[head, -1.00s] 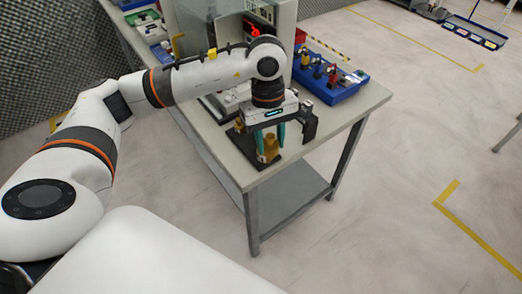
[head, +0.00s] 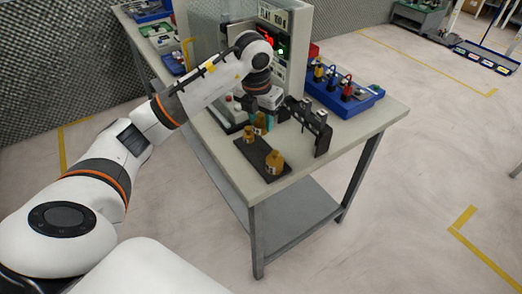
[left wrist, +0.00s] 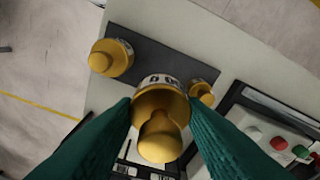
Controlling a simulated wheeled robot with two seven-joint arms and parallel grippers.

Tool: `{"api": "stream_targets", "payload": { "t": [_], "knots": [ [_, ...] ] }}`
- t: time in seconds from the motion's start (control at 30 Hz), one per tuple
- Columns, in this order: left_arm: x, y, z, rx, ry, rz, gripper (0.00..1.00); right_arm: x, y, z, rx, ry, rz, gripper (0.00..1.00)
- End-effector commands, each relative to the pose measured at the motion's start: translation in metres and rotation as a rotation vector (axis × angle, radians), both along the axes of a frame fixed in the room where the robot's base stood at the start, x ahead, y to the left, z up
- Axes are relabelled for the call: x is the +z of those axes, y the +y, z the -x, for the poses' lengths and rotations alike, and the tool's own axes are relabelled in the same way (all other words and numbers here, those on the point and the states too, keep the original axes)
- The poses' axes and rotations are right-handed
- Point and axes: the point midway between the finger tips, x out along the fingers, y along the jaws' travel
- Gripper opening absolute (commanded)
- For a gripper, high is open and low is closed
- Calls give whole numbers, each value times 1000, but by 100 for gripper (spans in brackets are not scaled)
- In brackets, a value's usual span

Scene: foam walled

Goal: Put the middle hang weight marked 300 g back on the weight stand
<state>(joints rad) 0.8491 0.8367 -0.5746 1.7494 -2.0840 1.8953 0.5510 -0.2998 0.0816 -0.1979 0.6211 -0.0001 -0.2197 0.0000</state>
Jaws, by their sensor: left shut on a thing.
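My left gripper (head: 258,117) is shut on a brass hang weight (head: 261,122). The weight stand is a dark flat plate (head: 258,154) on the bench. A larger brass weight (head: 275,163) stands at its near end and a smaller one (head: 249,135) at its far end. In the wrist view the held weight overlaps the plate (left wrist: 160,52) between these two. I cannot tell its height above it. My right gripper is not in view.
A dark bracket (head: 318,128) stands on the bench right of the gripper. A grey cabinet with a lit display (head: 270,40) rises behind. A blue tray (head: 345,98) with coloured padlock-like items lies to the right. The bench's front corner is clear.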

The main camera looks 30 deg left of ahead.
Motion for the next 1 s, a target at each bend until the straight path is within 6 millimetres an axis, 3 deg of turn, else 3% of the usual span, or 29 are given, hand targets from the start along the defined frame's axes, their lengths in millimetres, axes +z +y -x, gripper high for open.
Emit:
{"api": "stream_targets", "payload": {
  "t": [0.2, 0.37, 0.6, 0.97, 1.0],
  "knots": [
    [-38, 0, 1, -1, 2, 1, 6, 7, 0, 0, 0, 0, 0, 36],
    [-50, 0, 0, -2, -1, 1, 6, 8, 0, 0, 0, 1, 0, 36],
    [-81, -1, 1, -4, 2, 1, 6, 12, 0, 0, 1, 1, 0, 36],
    [-88, 0, 0, -5, -1, -1, 6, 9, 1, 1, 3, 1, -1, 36],
    [-88, 0, 1, -5, 0, -1, 41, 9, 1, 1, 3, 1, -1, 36]
  ]
}}
